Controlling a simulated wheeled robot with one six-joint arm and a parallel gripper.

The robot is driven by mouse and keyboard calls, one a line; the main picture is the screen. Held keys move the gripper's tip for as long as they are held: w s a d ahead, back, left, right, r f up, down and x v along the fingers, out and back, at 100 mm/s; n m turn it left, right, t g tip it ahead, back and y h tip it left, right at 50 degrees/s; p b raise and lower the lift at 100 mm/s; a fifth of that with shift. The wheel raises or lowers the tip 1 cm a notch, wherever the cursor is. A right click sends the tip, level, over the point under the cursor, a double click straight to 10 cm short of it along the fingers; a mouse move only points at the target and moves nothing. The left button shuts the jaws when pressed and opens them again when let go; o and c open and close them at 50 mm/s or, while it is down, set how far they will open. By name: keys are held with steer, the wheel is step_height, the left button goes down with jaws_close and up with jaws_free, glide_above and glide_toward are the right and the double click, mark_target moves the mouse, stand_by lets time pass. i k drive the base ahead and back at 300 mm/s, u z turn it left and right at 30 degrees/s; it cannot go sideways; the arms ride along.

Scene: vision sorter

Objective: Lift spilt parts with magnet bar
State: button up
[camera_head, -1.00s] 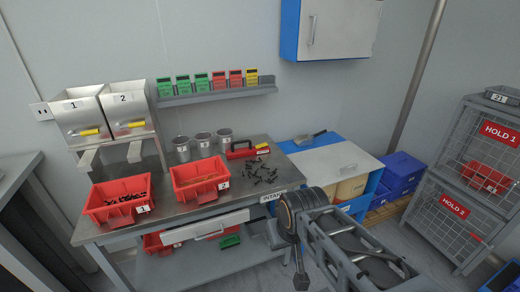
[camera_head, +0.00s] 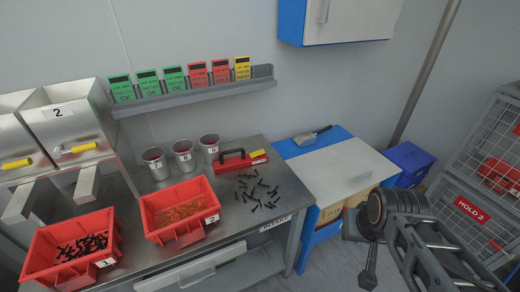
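The magnet bar (camera_head: 242,161) is a red bar with a black handle and a yellow tag, lying at the back of the steel bench (camera_head: 285,190). The spilt parts (camera_head: 262,190) are small black screw-like pieces scattered on the bench just in front of it. My arm is at the lower right, and its end, my gripper (camera_head: 369,275), hangs low, to the right of the bench and apart from the bar and parts. Its fingers are too small and dark to tell whether they are open.
Red bin 1 (camera_head: 32,262) holds black parts; red bin 2 (camera_head: 152,228) holds brass-coloured parts. Several metal cups (camera_head: 184,160) stand behind bin 2. A blue-and-white cabinet (camera_head: 335,165) with a scoop (camera_head: 310,135) stands right of the bench. A card rack (camera_head: 190,96) hangs above.

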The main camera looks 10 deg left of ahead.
mark_target(222, 165)
steer(key=u, duration=0.4)
steer(key=i, duration=0.8)
steer(key=u, duration=0.75)
